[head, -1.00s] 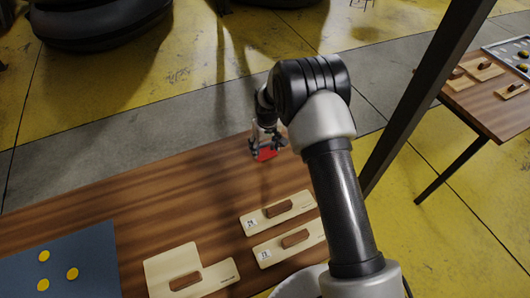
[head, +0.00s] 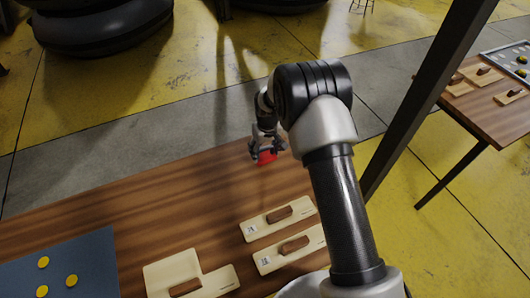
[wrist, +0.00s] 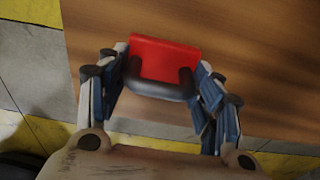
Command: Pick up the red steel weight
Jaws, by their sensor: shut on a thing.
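The red steel weight (head: 266,156) is in my gripper (head: 265,150), near the far edge of the brown wooden table in the head view. In the wrist view the weight (wrist: 165,57) is a red block with a dark rounded handle. The fingers of my gripper (wrist: 162,86) are closed on it from both sides, around the handle end. The weight appears to hang a little above the tabletop. The exact contact of the fingertips is partly hidden.
Pale wooden boards with brown handles (head: 278,214) lie on the table (head: 150,200) in front. A blue mat (head: 95,262) with yellow discs is at the left. A dark post (head: 425,95) stands right of my arm. A second table (head: 490,125) is at far right.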

